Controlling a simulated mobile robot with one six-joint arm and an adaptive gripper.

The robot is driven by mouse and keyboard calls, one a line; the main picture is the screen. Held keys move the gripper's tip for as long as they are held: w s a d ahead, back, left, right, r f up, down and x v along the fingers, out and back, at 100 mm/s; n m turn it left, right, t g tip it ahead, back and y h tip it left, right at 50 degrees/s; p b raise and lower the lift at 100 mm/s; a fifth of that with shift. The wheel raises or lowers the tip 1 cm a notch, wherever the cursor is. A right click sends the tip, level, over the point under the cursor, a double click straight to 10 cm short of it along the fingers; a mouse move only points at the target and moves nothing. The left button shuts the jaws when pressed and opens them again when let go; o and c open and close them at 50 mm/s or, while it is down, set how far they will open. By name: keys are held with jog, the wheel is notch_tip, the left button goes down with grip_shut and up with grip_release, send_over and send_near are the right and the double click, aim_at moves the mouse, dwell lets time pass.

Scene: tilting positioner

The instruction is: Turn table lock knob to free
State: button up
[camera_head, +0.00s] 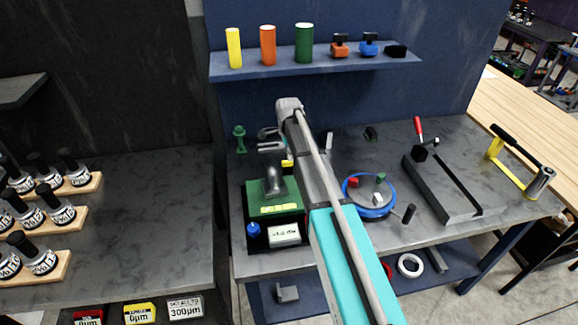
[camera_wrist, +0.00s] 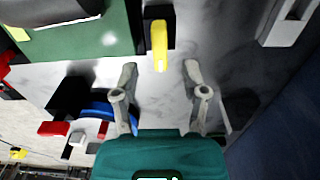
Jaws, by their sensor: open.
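The green positioner (camera_head: 259,197) stands on the grey bench, with a grey upper part. A yellow bar-shaped handle on a black block (camera_wrist: 159,45) sits beside the green body (camera_wrist: 100,36) in the wrist view; it looks like the lock knob, but its marking cannot be read. The yellow handle also shows small in the head view (camera_head: 287,163), partly behind my arm. My gripper (camera_wrist: 159,73) is open and empty. Its two fingers are spread to either side of the handle's near end, apart from it.
A blue ring tray (camera_head: 348,199) with small coloured blocks lies right of the positioner. A grey clamp fixture with a red handle (camera_head: 417,126) is farther right. A blue knob (camera_head: 253,229) and a white display (camera_head: 284,234) are at the positioner's front. A shelf (camera_head: 300,68) holds coloured cylinders.

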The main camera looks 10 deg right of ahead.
aim_at(288, 165)
jog(key=shift+f+b, duration=1.75)
jog(key=shift+f, duration=0.35)
grip_shut()
